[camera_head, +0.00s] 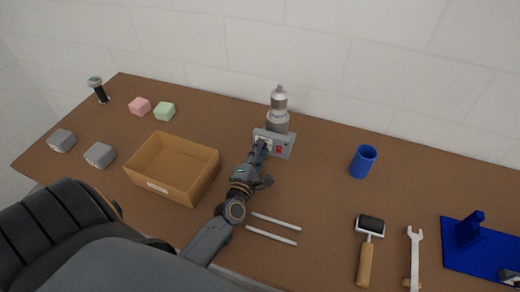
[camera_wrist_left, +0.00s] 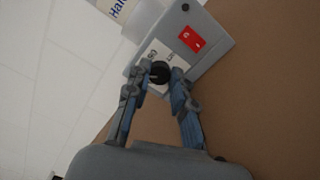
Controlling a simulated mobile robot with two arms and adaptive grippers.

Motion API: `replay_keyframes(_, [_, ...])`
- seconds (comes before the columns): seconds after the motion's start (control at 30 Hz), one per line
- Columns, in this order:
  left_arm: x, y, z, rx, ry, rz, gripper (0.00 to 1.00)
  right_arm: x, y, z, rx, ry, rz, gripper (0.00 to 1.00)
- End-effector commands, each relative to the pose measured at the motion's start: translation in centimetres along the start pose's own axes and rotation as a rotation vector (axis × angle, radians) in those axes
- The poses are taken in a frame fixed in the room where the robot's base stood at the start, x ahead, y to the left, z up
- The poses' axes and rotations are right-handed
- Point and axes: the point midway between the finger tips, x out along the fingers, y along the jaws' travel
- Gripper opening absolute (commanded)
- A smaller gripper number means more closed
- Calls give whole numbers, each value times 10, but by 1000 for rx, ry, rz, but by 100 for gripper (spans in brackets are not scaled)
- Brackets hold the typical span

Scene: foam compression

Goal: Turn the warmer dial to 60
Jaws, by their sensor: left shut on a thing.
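The warmer (camera_head: 285,148) is a grey box with a silver bottle (camera_head: 279,97) standing in its holder at the back middle of the table. Its front panel also shows in the left wrist view (camera_wrist_left: 206,62), with a white scale plate beside the dial. The warmer dial (camera_wrist_left: 160,70) is a small round black knob. My left gripper (camera_head: 261,146) is at the panel, and in the left wrist view its fingers (camera_wrist_left: 161,77) are closed around the dial. The dial setting is not readable; the fingers partly cover the scale. My right gripper is not in view.
A red switch (camera_wrist_left: 191,39) is close to the dial. A cardboard box (camera_head: 180,195) stands to the left and a blue cup (camera_head: 363,162) to the right. Two light rods (camera_head: 272,235), a roller (camera_head: 368,240) and a wrench (camera_head: 413,255) lie toward the front.

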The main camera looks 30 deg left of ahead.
Motion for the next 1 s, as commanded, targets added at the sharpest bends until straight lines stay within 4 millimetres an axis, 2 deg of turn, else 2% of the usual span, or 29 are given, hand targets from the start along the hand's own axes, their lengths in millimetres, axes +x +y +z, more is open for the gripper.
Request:
replay_keyframes(0.3, [1, 2, 0, 92, 0, 5, 0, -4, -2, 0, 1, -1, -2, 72])
replay_keyframes(0.77, [1, 2, 0, 101, 0, 6, 0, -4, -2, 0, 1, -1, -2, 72])
replay_keyframes(0.8, [1, 2, 0, 101, 0, 6, 30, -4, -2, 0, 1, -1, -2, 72])
replay_keyframes(0.9, [1, 2, 0, 101, 0, 5, 46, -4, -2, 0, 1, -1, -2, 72])
replay_keyframes(1.0, [1, 1, 0, 101, 0, 4, 46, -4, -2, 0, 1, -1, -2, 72])
